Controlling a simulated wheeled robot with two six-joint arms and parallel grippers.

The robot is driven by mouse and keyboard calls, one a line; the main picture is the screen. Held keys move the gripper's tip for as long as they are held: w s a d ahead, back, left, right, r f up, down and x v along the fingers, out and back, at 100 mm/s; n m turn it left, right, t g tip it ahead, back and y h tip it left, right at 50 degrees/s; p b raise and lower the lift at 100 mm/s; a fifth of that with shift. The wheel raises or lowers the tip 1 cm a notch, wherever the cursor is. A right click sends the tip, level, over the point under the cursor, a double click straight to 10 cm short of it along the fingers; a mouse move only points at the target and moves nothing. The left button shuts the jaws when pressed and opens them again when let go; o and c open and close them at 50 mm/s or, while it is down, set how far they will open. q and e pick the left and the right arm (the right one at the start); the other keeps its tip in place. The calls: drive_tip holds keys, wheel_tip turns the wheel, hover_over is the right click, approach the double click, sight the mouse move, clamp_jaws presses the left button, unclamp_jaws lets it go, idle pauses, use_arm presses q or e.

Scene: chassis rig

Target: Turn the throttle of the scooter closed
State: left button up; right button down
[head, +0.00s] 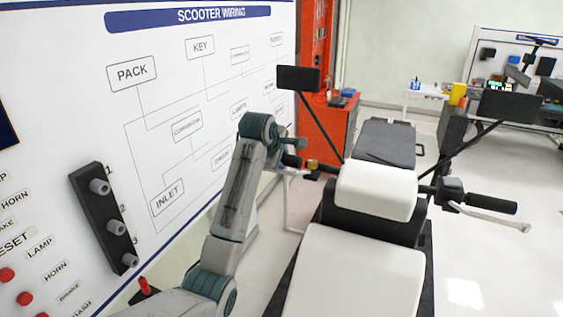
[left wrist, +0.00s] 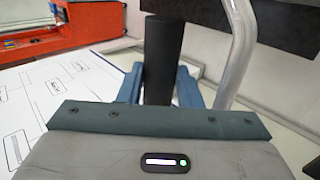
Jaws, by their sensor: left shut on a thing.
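The scooter (head: 375,192) stands in the middle of the head view, with white body panels and a dark panel. My left gripper (head: 290,150) is at the handlebar end on the picture's left. In the left wrist view, the black handlebar grip (left wrist: 163,58) stands between the two teal fingers of my left gripper (left wrist: 161,86), which is shut on it. A silver lever (left wrist: 238,50) runs beside the grip, right of the fingers. The other black handlebar grip (head: 490,203), with its silver lever (head: 495,218), is free on the right. My right gripper is not in view.
A white wiring board (head: 150,45) stands close on the left, with a black knob strip (head: 104,218) on it. One mirror (head: 298,78) rises just above my left gripper; another mirror (head: 508,106) is at right. A red cabinet (head: 322,125) is behind. Floor at right is clear.

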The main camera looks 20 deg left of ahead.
use_arm(q)
drive_tip(key=shift+f, duration=0.1)
drive_tip(key=o, duration=0.9)
drive_tip(key=shift+o, duration=0.3)
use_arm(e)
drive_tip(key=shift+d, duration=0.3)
